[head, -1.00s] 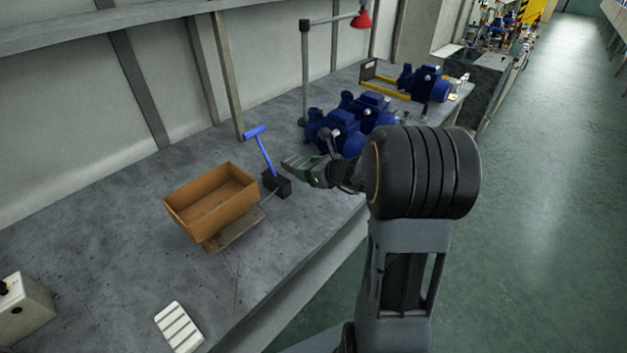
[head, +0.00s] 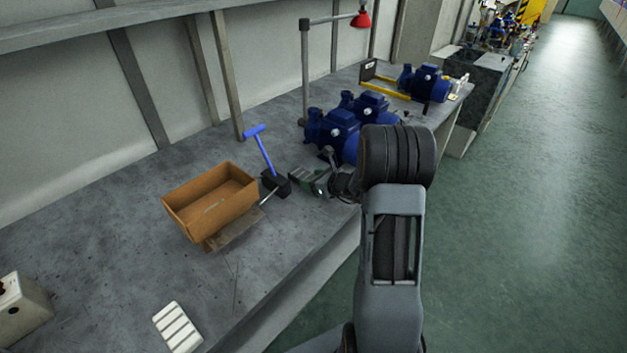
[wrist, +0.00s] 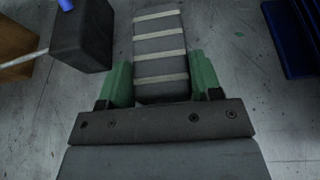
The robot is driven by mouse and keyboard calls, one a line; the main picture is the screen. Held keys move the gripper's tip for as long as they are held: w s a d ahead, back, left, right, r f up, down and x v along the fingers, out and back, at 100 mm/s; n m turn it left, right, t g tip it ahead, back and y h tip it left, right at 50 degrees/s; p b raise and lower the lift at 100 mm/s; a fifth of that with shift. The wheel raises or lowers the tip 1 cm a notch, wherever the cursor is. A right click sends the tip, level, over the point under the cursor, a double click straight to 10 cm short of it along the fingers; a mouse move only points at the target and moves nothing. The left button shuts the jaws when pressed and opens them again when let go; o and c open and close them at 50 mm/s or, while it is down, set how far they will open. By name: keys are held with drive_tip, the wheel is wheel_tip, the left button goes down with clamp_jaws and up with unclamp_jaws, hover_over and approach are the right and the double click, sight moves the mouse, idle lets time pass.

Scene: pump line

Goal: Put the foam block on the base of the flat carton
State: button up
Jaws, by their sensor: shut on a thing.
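The foam block (wrist: 160,58), a grey block with pale cross stripes, sits between the green fingers of my gripper (wrist: 162,85) in the wrist view. My gripper (head: 308,181) is shut on it, low over the bench to the right of the black block; in the head view I cannot tell whether the foam touches the bench. The flat carton (head: 183,214) is an open, shallow brown box to the left, tilted on a flat brownish piece (head: 233,232). Its inner base is partly visible and looks empty. Its edge also shows in the wrist view (wrist: 12,42).
A black block (head: 275,184) with a blue T-handle (head: 259,144) and a pale rod stands between carton and gripper. Blue pumps (head: 338,133) stand just behind my gripper. A white slatted piece (head: 177,327) lies at front left.

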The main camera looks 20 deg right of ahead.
drive_tip(key=shift+f, duration=0.15)
drive_tip(key=o, duration=0.9)
